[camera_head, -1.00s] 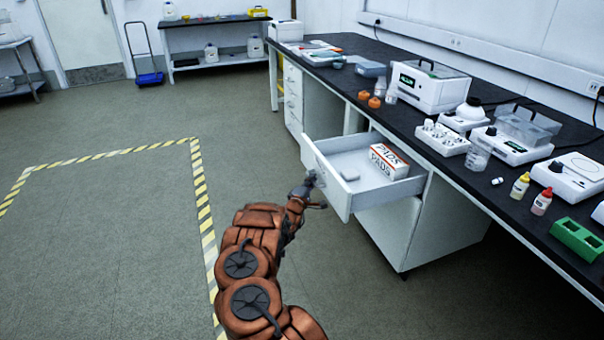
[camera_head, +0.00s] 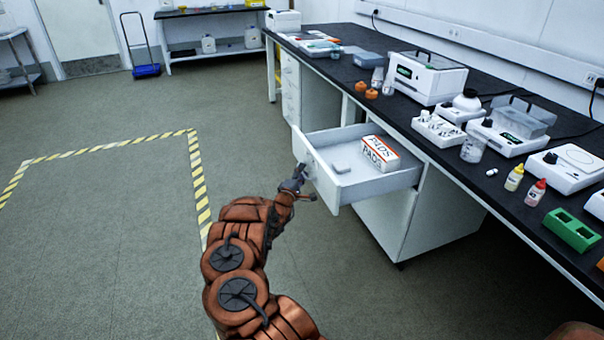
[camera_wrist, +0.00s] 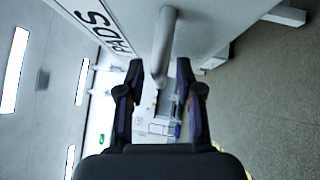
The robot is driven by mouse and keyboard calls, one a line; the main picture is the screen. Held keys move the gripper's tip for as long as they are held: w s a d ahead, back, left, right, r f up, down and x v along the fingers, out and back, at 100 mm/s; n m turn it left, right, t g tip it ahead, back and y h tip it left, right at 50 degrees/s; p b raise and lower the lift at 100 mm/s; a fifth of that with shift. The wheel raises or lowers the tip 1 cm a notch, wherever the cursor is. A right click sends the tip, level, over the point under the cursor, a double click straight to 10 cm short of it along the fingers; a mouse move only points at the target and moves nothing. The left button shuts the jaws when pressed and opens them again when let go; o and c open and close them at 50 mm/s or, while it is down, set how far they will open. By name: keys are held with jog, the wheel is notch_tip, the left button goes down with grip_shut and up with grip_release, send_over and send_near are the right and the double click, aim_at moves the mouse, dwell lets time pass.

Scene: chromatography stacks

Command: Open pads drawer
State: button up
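The pads drawer (camera_head: 322,188) stands pulled out from under the bench in the head view. Its white front faces left, and a white-and-orange PADS box (camera_head: 380,152) and a small pale block lie inside. In the wrist view the drawer front (camera_wrist: 215,22) carries a PADS label and a grey bar handle (camera_wrist: 163,45). My gripper (camera_head: 304,184) is at the drawer front. In the wrist view my gripper (camera_wrist: 160,66) has its fingers apart, one on each side of the handle's near end, with gaps showing. Contact with the handle is not visible.
The black bench (camera_head: 450,158) runs along the right wall with instruments, bottles and a green rack (camera_head: 572,230) on it. A white drawer unit (camera_head: 291,95) stands farther back. Open floor with yellow-black tape (camera_head: 200,185) lies to the left.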

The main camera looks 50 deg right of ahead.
jog(key=v, duration=1.2)
dwell(0.4)
jog(key=shift+s, duration=0.15)
dwell(0.4)
